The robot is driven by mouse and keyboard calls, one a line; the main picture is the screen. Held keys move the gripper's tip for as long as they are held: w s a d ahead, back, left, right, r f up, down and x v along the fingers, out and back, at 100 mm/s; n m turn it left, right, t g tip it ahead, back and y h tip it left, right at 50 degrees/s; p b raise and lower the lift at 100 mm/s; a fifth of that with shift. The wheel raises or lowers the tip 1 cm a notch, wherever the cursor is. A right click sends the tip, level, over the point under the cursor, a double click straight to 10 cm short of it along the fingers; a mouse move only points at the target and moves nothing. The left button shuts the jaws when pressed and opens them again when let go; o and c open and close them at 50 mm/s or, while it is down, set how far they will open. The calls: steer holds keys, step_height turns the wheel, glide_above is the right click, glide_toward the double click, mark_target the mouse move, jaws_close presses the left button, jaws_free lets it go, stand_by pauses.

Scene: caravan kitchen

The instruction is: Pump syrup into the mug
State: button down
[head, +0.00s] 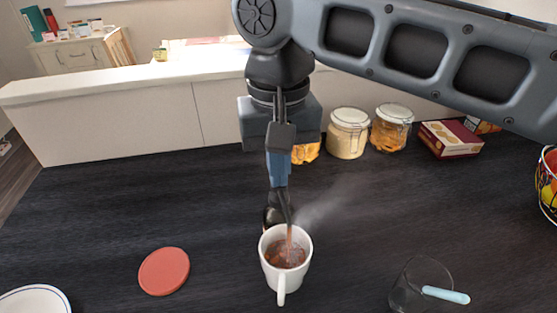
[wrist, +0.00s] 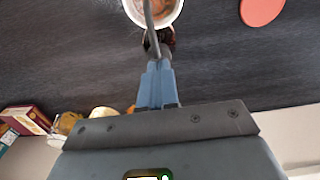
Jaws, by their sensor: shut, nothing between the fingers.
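A white mug (head: 282,282) stands on the dark counter, handle towards the front. Its brown contents show from above, and its rim is partly in the wrist view (wrist: 178,14). A dark syrup bottle (head: 270,218) stands just behind the mug, mostly hidden by my gripper. Its thin grey spout (head: 285,207) reaches over the mug, and a thin brown stream falls from it into the mug. My gripper (head: 280,184) points down, its blue fingers shut and empty, directly over the pump top. It also shows in the wrist view (wrist: 158,66). Whether the fingertips touch the pump is hidden.
A red round coaster (head: 164,271) lies left of the mug. A glass (head: 408,286) with a light-blue handled utensil (head: 446,295) is at right. Jars (head: 348,134) and a maroon box (head: 449,139) stand behind. A plate (head: 35,300) is front left. Pale vapour drifts right of the mug.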

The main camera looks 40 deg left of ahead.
steer(key=shift+f, duration=0.7)
steer(key=shift+s, duration=0.1)
step_height(320, 180, up, 5)
steer(key=p, duration=0.5)
step_height(320, 180, up, 9)
steer(key=b, duration=0.2)
steer(key=shift+r+b, duration=0.2)
steer(key=shift+b, duration=0.2)
stand_by(0.4)
